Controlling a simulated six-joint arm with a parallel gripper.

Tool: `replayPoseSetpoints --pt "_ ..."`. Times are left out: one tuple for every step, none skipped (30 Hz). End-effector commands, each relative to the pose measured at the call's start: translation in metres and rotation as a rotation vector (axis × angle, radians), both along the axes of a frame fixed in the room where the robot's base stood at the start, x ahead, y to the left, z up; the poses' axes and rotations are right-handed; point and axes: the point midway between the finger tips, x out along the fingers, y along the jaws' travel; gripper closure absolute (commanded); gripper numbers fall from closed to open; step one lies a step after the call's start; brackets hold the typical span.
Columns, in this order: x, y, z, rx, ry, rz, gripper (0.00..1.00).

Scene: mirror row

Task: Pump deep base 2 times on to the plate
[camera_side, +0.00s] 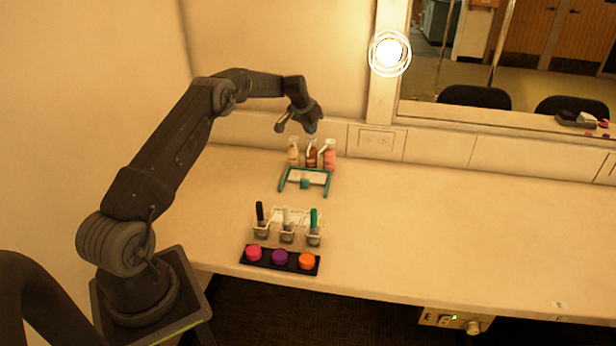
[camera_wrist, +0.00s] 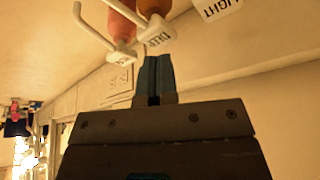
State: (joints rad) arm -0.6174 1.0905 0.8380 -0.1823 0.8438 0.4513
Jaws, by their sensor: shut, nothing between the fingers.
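Three pump bottles stand at the back of the counter. The middle one, the brown deep base bottle (camera_side: 311,158), has a white pump; in the wrist view its label (camera_wrist: 158,38) reads DEEP. The plate (camera_side: 308,177) is a pale flat piece in a teal frame in front of the bottles. My gripper (camera_side: 311,127) is above the bottles, near the middle and right ones. In the wrist view my gripper (camera_wrist: 153,62) shows its blue fingers together and empty, close to the DEEP label. I cannot tell if they touch the pump.
A pale bottle (camera_side: 293,155) stands left of the deep base and a pink bottle (camera_side: 329,158) right. A clear holder (camera_side: 287,238) with several tools and a black strip (camera_side: 280,265) with three coloured pots are nearer the front edge. The counter's right side is clear.

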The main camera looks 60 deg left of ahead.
Motion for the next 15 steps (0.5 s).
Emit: replayPoseSetpoints --pt "0.0 0.0 -0.001 0.0 0.001 0.0 1.0" --pt "0.0 0.0 -0.002 0.0 0.001 0.0 1.0" --pt "0.0 0.0 -0.003 0.0 0.001 0.0 1.0" --pt "0.0 0.0 -0.004 -0.001 0.001 0.0 1.0" --pt "0.0 0.0 -0.006 -0.001 0.002 0.0 1.0" --pt "0.0 0.0 -0.007 -0.001 0.002 0.0 1.0" --pt "0.0 0.0 -0.008 -0.001 0.002 0.0 1.0" --pt "0.0 0.0 -0.009 -0.002 0.002 0.001 1.0" --pt "0.0 0.0 -0.01 -0.002 0.001 0.001 1.0" --pt "0.0 0.0 -0.011 -0.002 0.001 0.001 1.0" --pt "0.0 0.0 -0.012 -0.002 0.001 0.001 1.0" --pt "0.0 0.0 -0.013 -0.001 0.001 0.0 1.0" --pt "0.0 0.0 -0.014 0.0 0.0 0.0 1.0" --pt "0.0 0.0 -0.015 0.0 0.0 0.001 1.0" --pt "0.0 0.0 -0.016 0.0 0.0 0.0 1.0"
